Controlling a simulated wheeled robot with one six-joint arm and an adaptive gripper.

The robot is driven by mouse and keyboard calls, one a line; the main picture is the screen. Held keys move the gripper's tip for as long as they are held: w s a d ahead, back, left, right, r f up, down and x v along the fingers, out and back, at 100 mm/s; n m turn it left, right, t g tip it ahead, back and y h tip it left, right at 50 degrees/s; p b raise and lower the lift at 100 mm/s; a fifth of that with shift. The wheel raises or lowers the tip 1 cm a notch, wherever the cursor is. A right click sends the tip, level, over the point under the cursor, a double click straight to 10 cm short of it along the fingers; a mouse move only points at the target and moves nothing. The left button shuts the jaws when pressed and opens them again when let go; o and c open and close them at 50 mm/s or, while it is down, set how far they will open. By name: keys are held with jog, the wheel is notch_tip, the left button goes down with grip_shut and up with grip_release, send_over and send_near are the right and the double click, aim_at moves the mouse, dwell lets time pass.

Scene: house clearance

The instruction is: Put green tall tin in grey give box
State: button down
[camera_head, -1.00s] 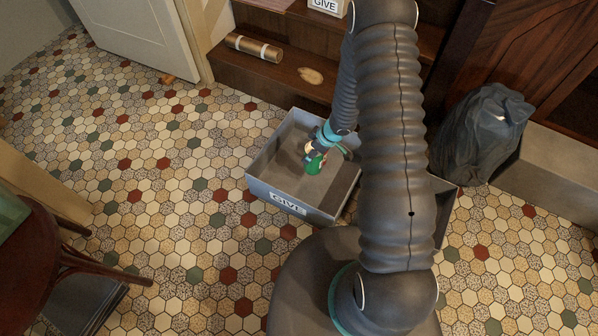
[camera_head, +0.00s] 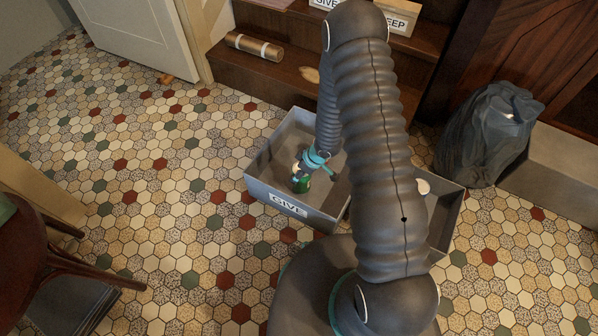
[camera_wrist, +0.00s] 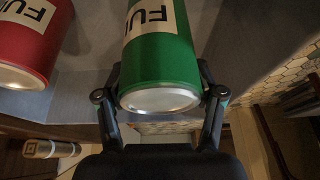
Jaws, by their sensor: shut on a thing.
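The green tall tin (camera_wrist: 160,55) is held between the fingers of my gripper (camera_wrist: 162,98), its silver end facing the wrist camera and part of a pale label showing. In the head view my gripper (camera_head: 304,176) is low inside the grey give box (camera_head: 285,205), which carries a GIVE label on its front wall. The green tin (camera_head: 301,184) shows there below the gripper, within the box walls. I cannot tell whether it touches the box floor. A red tin (camera_wrist: 30,40) with a similar label lies to the left in the wrist view.
A second grey box (camera_head: 445,215) stands right of the give box, partly behind my arm. A dark bag (camera_head: 485,135) is at the right. Wooden steps (camera_head: 285,80) with a brown roll (camera_head: 254,46) are behind. A chair (camera_head: 40,250) stands at left; tiled floor between is clear.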

jog(key=shift+f, duration=0.25)
jog(key=shift+f+b, duration=0.3)
jog(key=shift+b, duration=0.05)
jog(key=shift+c, duration=0.7)
grip_release()
